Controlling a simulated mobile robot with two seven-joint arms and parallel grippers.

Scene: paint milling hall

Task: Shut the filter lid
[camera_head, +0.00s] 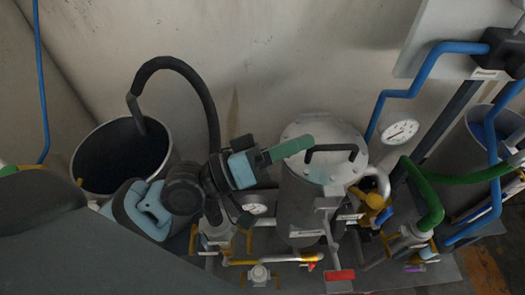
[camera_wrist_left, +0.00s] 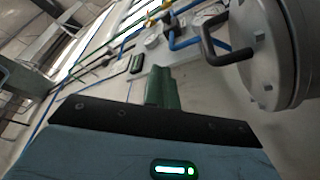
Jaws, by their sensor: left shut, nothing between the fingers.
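The filter is an upright grey metal cylinder (camera_head: 305,205) in the middle of the head view. Its round, pale lid (camera_head: 345,172) has bolts around the rim and a black bar handle (camera_head: 332,148) on top. The lid lies over the cylinder's mouth; I cannot tell whether it is fully seated. My left gripper (camera_head: 308,143) has its green fingers shut and empty, over the lid's left part, just left of the handle. In the left wrist view the fingers (camera_wrist_left: 163,88) point away from the camera, with the lid (camera_wrist_left: 268,50) and handle (camera_wrist_left: 212,38) to their right, apart from them. My right gripper is not in view.
A open grey drum (camera_head: 85,180) with a black hose (camera_head: 205,92) stands left of the filter. A gauge (camera_head: 400,131), blue pipes (camera_head: 425,70) and a green pipe (camera_head: 432,200) are to the right. Valves and a red tag (camera_head: 341,275) sit in front. The wall is close behind.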

